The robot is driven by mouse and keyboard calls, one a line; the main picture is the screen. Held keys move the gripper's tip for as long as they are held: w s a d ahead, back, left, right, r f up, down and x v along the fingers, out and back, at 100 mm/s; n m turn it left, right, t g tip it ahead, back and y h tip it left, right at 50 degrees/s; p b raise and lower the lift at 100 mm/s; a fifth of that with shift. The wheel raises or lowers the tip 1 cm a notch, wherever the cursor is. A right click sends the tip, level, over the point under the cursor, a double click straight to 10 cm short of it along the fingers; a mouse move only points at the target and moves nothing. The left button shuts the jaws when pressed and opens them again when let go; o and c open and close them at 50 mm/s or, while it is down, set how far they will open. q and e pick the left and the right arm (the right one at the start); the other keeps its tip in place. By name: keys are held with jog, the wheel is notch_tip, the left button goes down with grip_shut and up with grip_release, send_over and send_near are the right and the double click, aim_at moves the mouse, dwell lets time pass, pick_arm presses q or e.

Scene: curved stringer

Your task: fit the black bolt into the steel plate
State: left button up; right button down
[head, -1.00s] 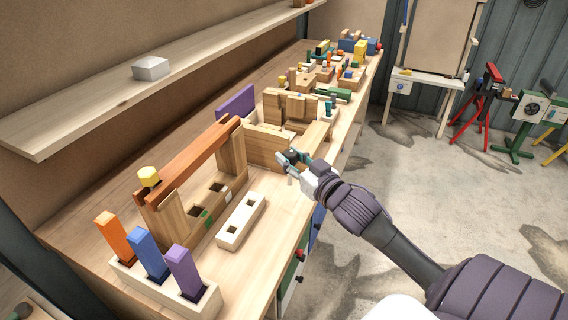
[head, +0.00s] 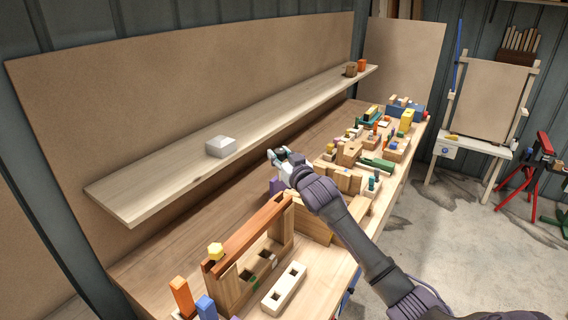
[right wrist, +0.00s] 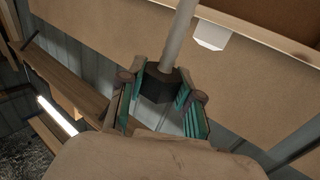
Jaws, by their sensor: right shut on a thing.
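The black bolt (right wrist: 160,84) shows in the right wrist view, with a dark hexagonal head and a long pale grey shank (right wrist: 179,35). My right gripper (head: 278,155) is shut on its head, with the green-lined fingers on either side. In the head view the gripper hides most of the bolt. The steel plate (head: 220,146) is a small light grey block on the wall shelf, left of the gripper and apart from it. A pale block, probably this plate, shows in the right wrist view (right wrist: 212,36). My left gripper is not in view.
The long wooden shelf (head: 150,194) is mostly bare, with small brown and orange blocks (head: 362,65) at its far end. Below, the workbench holds a wooden frame with an orange-brown beam (head: 247,235), a pale holed block (head: 284,286) and several other wooden assemblies.

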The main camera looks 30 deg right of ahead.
jog(key=shift+w+r, duration=0.1)
dwell(0.3)
jog(key=shift+f+b, duration=1.8)
jog(key=shift+f, duration=1.15)
jog(key=shift+p, duration=0.55)
jog(key=shift+f+b, duration=2.5)
jog(key=shift+f, duration=1.2)
jog(key=c, duration=0.7)
grip_release()
